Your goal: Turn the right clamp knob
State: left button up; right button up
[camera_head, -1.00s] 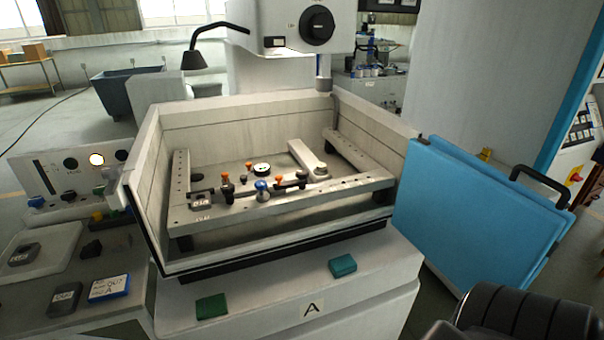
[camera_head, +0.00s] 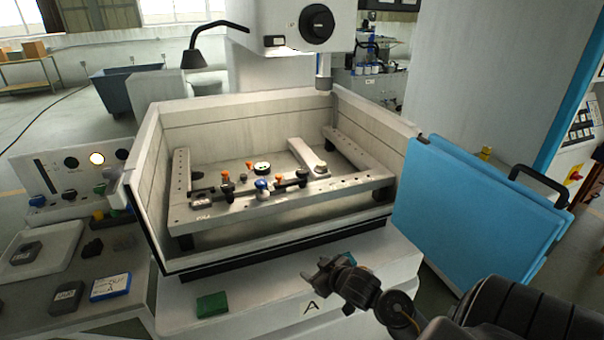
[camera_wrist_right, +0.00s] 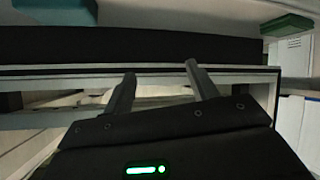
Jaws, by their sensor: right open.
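Inside the open tank, a pale work frame (camera_head: 260,208) carries a row of small fixtures with orange, blue and black knobs. An orange knob (camera_head: 279,178) and a black knob (camera_head: 302,174) stand at the right of this row; I cannot tell which is the right clamp knob. My right gripper (camera_head: 325,268) is outside the tank, in front of its lower front edge and well below the knobs. In the wrist view its two fingers (camera_wrist_right: 160,88) are apart with nothing between them. No knob is recognisable there. My left gripper is not in view.
The tank's front rim (camera_head: 280,258) lies between my right gripper and the knobs. A green block (camera_head: 212,305) lies on the front ledge; a teal block (camera_wrist_right: 58,10) shows in the wrist view. A blue door panel (camera_head: 480,210) stands at the right, and a lamp (camera_head: 194,58) overhangs the back left.

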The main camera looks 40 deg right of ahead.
jog(key=w+d+r+t, duration=0.3)
jog(key=w+d+r, duration=0.3)
jog(key=d+r, duration=0.1)
jog(key=t+y, duration=0.3)
send_near(307, 174)
jog(key=w, duration=0.4)
jog(key=w+p, duration=0.1)
jog(key=w, duration=0.2)
jog(key=w+a+p, duration=0.1)
jog(key=w, duration=0.2)
jog(key=shift+w+f, duration=0.15)
jog(key=shift+w, duration=0.1)
jog(key=shift+w+f, duration=0.15)
jog(key=shift+w, duration=0.65)
jog(key=c, duration=1)
